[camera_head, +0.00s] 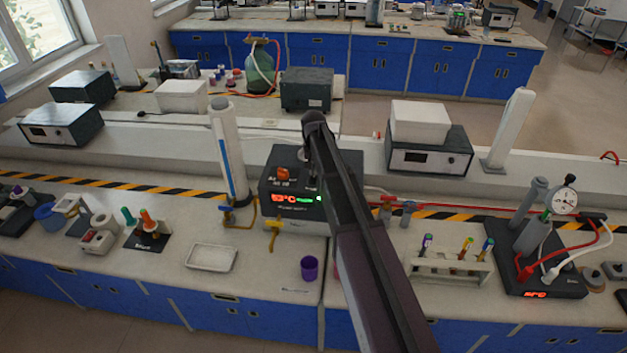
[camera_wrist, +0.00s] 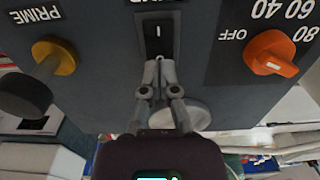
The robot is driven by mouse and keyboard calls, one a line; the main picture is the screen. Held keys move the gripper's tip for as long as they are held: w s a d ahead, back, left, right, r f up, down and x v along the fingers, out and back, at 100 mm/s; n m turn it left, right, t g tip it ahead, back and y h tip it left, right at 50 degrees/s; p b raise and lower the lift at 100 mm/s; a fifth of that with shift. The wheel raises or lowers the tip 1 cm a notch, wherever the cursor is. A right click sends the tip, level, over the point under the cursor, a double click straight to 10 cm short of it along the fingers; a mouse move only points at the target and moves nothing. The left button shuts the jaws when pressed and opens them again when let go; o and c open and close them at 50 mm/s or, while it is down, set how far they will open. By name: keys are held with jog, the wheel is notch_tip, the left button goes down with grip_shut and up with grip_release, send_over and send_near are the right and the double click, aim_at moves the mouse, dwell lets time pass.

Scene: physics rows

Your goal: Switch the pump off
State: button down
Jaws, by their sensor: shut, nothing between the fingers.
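In the wrist view, a black rocker switch (camera_wrist: 158,38) with a white line mark is set in a dark grey panel, under a partly cut-off label. My gripper (camera_wrist: 159,64) is shut and empty, its fingertips at the lower edge of the switch; I cannot tell whether they touch it. In the head view, the dark control box (camera_head: 290,216) shows a lit red and green display (camera_head: 293,198). My arm covers its right part, and the switch cannot be made out there.
On the panel, an orange knob (camera_wrist: 272,53) sits right of the switch, beside OFF and number marks. A yellow knob (camera_wrist: 55,57) marked PRIME is on the left. A tall white column (camera_head: 229,150) stands left of the box; a white tray (camera_head: 211,257) and purple cup (camera_head: 310,268) are in front.

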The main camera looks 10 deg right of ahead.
jog(key=shift+f+b, duration=0.4)
dwell(0.3)
jog(key=shift+r, duration=0.1)
jog(key=shift+r+p, duration=3.45)
jog(key=shift+p, duration=0.1)
jog(key=shift+s+f, duration=0.1)
jog(key=s+f+n+b, duration=0.1)
jog(key=s+f+b, duration=0.2)
jog(key=s, duration=0.6)
jog(key=s+f+n+b, duration=0.1)
jog(key=s+f+b, duration=0.3)
jog(key=s, duration=0.6)
jog(key=s+f+n+b, duration=0.1)
jog(key=s+f+b, duration=0.3)
jog(key=s, duration=0.6)
jog(key=shift+n, duration=0.3)
jog(key=shift+d, duration=0.15)
